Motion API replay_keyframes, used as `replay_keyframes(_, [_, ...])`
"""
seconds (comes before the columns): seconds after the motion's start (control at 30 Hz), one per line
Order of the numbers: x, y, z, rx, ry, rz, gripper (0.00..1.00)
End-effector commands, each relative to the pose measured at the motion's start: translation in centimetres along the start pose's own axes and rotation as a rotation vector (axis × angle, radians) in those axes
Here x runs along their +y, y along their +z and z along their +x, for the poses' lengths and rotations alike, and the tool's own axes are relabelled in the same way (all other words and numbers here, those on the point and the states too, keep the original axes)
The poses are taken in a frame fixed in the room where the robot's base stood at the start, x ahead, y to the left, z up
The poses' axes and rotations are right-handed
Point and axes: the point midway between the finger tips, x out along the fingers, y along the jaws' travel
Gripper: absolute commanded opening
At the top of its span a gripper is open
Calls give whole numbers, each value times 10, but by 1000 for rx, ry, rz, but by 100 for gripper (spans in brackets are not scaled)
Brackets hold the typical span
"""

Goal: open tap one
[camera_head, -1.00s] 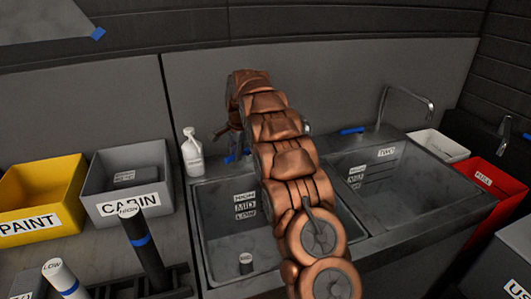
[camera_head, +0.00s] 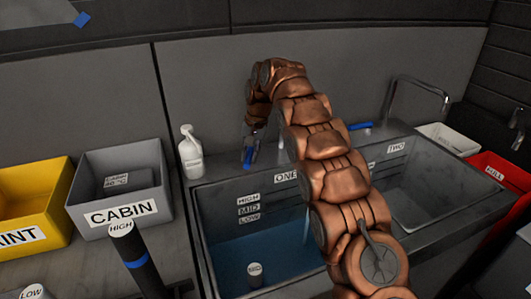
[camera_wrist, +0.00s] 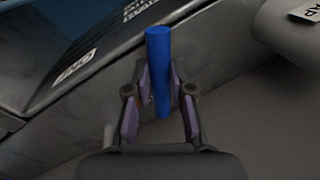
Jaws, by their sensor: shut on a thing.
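The blue handle of tap one (camera_head: 248,156) shows at the back edge of the basin labelled ONE (camera_head: 197,212). My gripper (camera_head: 257,146) is at this handle, partly hidden by my copper arm. In the wrist view, the blue handle (camera_wrist: 158,75) stands between the two fingers of my gripper (camera_wrist: 158,98), which are closed around it. The spout of tap one is hidden behind my arm. A thin pale stream shows beside my arm above the basin. Blue water (camera_head: 285,250) covers the basin floor.
Basin two (camera_head: 440,195) is at the right, with its own blue handle (camera_head: 360,126) and curved spout (camera_head: 420,83). A white bottle (camera_head: 191,153) stands left of tap one. A grey CABIN bin (camera_head: 85,190) and yellow bin (camera_head: 55,185) are further left.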

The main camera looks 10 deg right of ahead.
Motion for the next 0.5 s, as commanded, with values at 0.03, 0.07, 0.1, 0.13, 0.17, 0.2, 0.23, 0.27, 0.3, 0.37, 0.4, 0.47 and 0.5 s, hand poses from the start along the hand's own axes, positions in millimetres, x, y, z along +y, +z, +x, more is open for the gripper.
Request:
replay_keyframes(0.03, [-4,4,3,-10,1,-15,0])
replay_keyframes(0.07, [-5,4,4,-12,1,-22,0])
replay_keyframes(0.1, [-7,5,4,-13,1,-29,0])
replay_keyframes(0.13, [-8,5,4,-14,1,-32,0])
replay_keyframes(0.17, [-8,6,4,-14,1,-35,0])
replay_keyframes(0.2, [-9,6,4,-15,1,-37,0])
replay_keyframes(0.23, [-9,6,4,-15,0,-38,0])
replay_keyframes(0.27, [-9,6,4,-15,0,-38,0])
replay_keyframes(0.3, [-9,6,4,-15,0,-38,0])
replay_keyframes(0.37, [-9,6,4,-15,0,-37,0])
replay_keyframes(0.4, [-9,6,4,-15,0,-37,0])
replay_keyframes(0.47, [-9,6,4,-14,0,-37,0])
replay_keyframes(0.5, [-9,6,4,-14,0,-37,0])
